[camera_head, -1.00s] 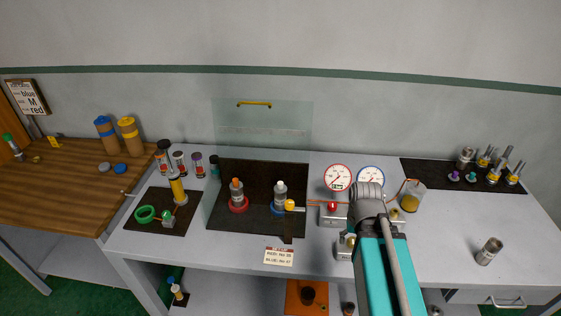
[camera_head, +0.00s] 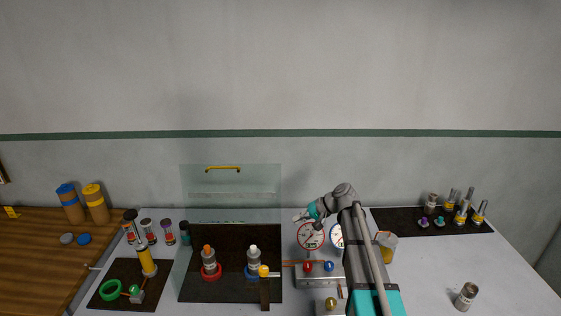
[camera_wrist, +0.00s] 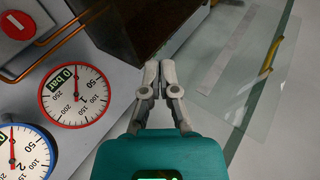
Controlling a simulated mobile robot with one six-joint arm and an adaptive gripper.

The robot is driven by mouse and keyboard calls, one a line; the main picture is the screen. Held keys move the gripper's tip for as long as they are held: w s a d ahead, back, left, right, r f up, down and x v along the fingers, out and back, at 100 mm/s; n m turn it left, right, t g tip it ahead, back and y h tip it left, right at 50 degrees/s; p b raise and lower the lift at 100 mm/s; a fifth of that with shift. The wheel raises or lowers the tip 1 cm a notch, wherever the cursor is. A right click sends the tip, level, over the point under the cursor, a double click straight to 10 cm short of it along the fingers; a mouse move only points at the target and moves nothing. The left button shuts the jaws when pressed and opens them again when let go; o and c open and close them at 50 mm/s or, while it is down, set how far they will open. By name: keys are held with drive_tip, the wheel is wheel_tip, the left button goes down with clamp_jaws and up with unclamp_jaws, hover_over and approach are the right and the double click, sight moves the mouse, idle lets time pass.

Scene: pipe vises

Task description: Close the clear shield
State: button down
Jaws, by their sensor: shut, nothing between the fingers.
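The clear shield (camera_head: 250,185) stands raised and upright behind the black station (camera_head: 230,290), with its yellow handle (camera_head: 222,168) near the top edge. In the wrist view the shield (camera_wrist: 210,65) fills the upper right, and the handle (camera_wrist: 272,55) shows beyond my fingertips. My gripper (camera_head: 298,218) is above the gauges, to the right of the shield and lower than the handle. In the wrist view the fingers (camera_wrist: 161,68) are shut and empty, apart from the handle.
Two bottles with red (camera_head: 210,275) and blue (camera_head: 253,273) rings stand on the black station. A red-rimmed gauge (camera_head: 311,236) is just below my gripper, with a blue-rimmed gauge (camera_head: 337,235) beside it. A beaker (camera_head: 386,246) stands right of my arm. Wall above is clear.

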drive_tip(key=w+d+r+m+t+y, duration=0.1)
drive_tip(key=w+d+r+t+y, duration=0.1)
drive_tip(key=w+r, duration=0.4)
drive_tip(key=w+d+r+m+t+y+p, duration=0.1)
drive_tip(key=w+r+y, duration=0.3)
drive_tip(key=w, duration=0.7)
wheel_tip(320, 180, up, 2)
drive_tip(key=shift+w+d+r+m+t+p, duration=0.3)
drive_tip(key=shift+d+m+t, duration=0.1)
drive_tip(key=shift+d, duration=0.1)
drive_tip(key=shift+a, duration=0.15)
drive_tip(key=a, duration=0.9)
drive_tip(key=shift+s, duration=0.3)
drive_tip(key=shift+a, duration=0.1)
